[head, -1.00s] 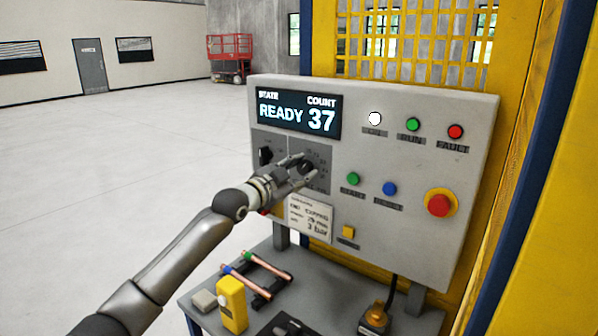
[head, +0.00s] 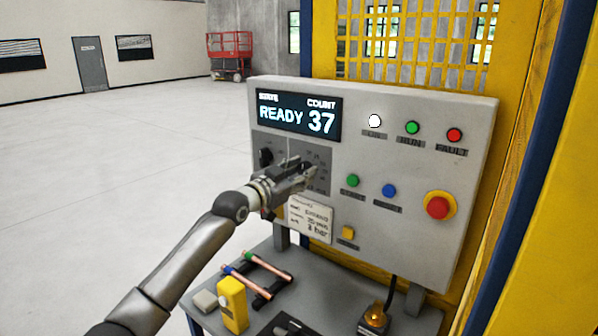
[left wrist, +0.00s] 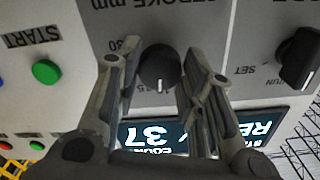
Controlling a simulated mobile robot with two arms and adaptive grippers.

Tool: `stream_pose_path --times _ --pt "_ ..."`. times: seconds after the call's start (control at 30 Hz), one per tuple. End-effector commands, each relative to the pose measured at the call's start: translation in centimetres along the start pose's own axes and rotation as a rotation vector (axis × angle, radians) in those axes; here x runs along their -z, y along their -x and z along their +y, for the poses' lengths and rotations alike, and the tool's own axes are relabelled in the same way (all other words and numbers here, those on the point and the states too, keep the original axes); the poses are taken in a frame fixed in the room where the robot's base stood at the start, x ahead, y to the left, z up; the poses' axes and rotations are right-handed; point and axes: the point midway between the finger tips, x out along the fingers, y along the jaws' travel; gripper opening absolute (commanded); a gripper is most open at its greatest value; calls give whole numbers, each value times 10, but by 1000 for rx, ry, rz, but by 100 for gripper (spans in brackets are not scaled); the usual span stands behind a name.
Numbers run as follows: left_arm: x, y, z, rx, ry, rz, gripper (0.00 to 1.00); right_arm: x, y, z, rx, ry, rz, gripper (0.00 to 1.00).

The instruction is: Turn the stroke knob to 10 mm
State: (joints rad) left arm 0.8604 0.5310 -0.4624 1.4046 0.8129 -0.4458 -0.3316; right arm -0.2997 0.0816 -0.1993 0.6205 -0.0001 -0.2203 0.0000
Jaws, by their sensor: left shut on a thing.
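The stroke knob (left wrist: 160,67) is a round black dial on a dark grey plate lettered "STROKE mm", upside down in the left wrist view. Its white line points down in that picture, towards the display; the exact setting is not clear. My left gripper (left wrist: 160,78) has one finger on each side of the knob and is shut on it. In the head view my left gripper (head: 312,172) is against the panel and hides the knob. My right gripper is not in view.
The grey control panel (head: 420,180) has a display (head: 299,114) reading READY 37. A second selector knob (head: 265,158) sits left of the gripper. A red emergency button (head: 438,207) is at right. Copper tubes (head: 268,267) and a yellow block (head: 232,304) lie on the bench below.

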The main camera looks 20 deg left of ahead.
Motion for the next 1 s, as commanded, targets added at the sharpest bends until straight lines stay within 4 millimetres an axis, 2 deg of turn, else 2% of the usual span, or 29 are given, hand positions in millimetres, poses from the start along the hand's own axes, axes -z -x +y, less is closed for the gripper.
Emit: stream_pose_path --times 0.3,0.77,0.8,0.93,1.0 --pt "0 0 0 0 107 0 12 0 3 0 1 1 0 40" --pt "0 0 0 0 123 0 12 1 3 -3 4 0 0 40" --pt "0 0 0 0 123 0 41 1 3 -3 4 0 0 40" --pt "0 0 0 0 121 0 58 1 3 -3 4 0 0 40" --pt "0 0 0 0 121 0 58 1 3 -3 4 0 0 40"
